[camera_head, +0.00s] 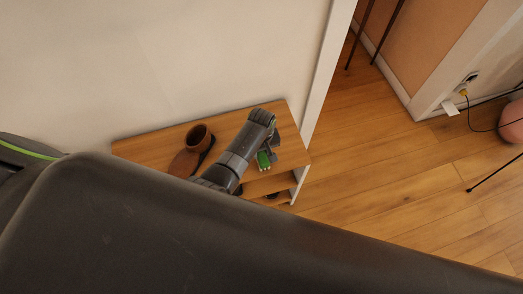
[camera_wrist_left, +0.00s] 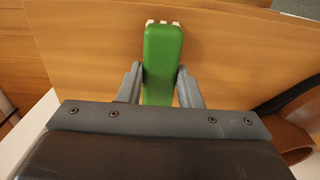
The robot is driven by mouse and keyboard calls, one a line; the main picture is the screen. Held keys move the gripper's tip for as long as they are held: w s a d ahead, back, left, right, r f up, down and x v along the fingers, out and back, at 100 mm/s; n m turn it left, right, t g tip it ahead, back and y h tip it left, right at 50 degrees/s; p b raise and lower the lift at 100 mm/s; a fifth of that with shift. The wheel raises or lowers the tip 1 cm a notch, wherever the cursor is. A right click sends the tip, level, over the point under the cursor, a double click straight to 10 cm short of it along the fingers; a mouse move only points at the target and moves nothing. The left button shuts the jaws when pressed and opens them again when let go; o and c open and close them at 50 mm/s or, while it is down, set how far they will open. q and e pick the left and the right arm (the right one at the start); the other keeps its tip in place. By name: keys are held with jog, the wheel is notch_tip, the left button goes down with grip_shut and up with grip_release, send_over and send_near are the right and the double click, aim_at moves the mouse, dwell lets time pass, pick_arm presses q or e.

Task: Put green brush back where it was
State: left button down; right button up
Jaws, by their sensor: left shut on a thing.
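The green brush (camera_wrist_left: 162,62) shows in the left wrist view as a green block with pale bristles at its far end. My left gripper (camera_wrist_left: 161,85) is shut on it, with one finger on each side. In the head view my left gripper (camera_head: 268,150) is over the right part of the wooden shelf top (camera_head: 150,150), and the green brush (camera_head: 263,161) shows just beneath it. Whether the brush touches the wood, I cannot tell. My right gripper is in neither view.
A brown shoe (camera_head: 198,137) stands on the shelf top left of my arm, and a brown rounded part (camera_wrist_left: 288,138) shows at right in the wrist view. A lower level with dark items (camera_head: 272,195) is partly visible. A wall is behind; open wooden floor (camera_head: 370,150) lies right.

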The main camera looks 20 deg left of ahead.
aim_at(262, 153)
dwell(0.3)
pick_arm(q)
jog(key=shift+f+b, duration=0.3)
jog(key=shift+f, duration=0.15)
jog(key=c, duration=1.3)
grip_release()
jog(key=shift+c, duration=0.2)
jog(key=o, duration=0.6)
notch_tip(262, 153, up, 8)
jog(key=p, duration=0.8)
jog(key=shift+p, duration=0.35)
